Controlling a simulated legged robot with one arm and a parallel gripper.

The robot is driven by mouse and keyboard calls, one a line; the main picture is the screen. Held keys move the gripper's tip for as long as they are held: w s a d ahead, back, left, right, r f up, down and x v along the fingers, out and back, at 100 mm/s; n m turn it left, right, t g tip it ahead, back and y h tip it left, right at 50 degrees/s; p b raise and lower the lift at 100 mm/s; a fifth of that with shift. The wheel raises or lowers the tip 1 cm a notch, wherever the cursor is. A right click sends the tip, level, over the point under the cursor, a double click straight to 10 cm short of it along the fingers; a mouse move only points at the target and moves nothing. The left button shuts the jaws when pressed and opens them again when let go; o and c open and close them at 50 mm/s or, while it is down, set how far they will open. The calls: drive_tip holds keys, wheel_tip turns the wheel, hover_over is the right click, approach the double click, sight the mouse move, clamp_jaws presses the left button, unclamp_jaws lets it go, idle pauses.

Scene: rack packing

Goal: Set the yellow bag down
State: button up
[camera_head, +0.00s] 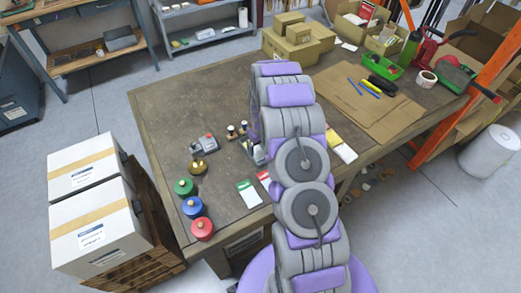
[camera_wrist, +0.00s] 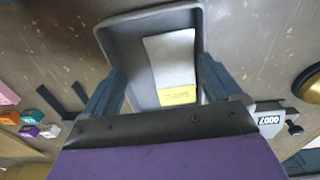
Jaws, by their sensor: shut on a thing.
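My gripper (camera_wrist: 161,65) points down at the table, with its two fingers at opposite sides of a grey tray (camera_wrist: 117,37). The fingers look shut on the tray's sides, though the exact contact is partly hidden. A flat white bag with a yellow strip, the yellow bag (camera_wrist: 172,62), lies inside the tray between the fingers and looks apart from both. In the head view my arm hides most of the gripper. Another yellow-and-white packet (camera_head: 341,147) lies on the table to the right of my arm.
The brown table (camera_head: 160,115) also holds green, blue and red round pots (camera_head: 193,206) near its front left edge, a small device (camera_head: 204,144), and green and red packets (camera_head: 248,193). Cardboard (camera_head: 365,105) and boxes crowd the back right. White boxes (camera_head: 97,225) stand left of the table.

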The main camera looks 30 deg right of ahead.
drive_tip(key=shift+s+f+g, duration=0.3)
drive_tip(key=shift+s+f, duration=0.65)
drive_tip(key=shift+f, duration=0.25)
drive_tip(key=shift+r, duration=0.25)
wheel_tip(320, 180, up, 10)
drive_tip(key=w+d+f+p, duration=0.1)
drive_tip(key=w+d+p, duration=0.1)
wheel_tip(320, 180, up, 6)
hover_over(257, 155)
drive_tip(key=s+a+r, duration=0.5)
drive_tip(key=s+r, duration=0.5)
drive_tip(key=r, duration=0.2)
drive_tip(key=s+a+r, duration=0.2)
drive_tip(key=s+a, duration=0.1)
drive_tip(key=s, duration=0.5)
drive_tip(key=s+a+r+g, duration=0.1)
drive_tip(key=s+a+r, duration=0.2)
drive_tip(key=s, duration=0.6)
drive_tip(key=s+a+r+m, duration=0.1)
drive_tip(key=s+a+r, duration=0.2)
drive_tip(key=s, duration=0.6)
drive_tip(key=shift+s+a+r+g+p, duration=0.15)
drive_tip(key=shift+a+r+g+p, duration=0.05)
drive_tip(key=shift+a+g+p, duration=0.1)
drive_tip(key=shift+d, duration=0.15)
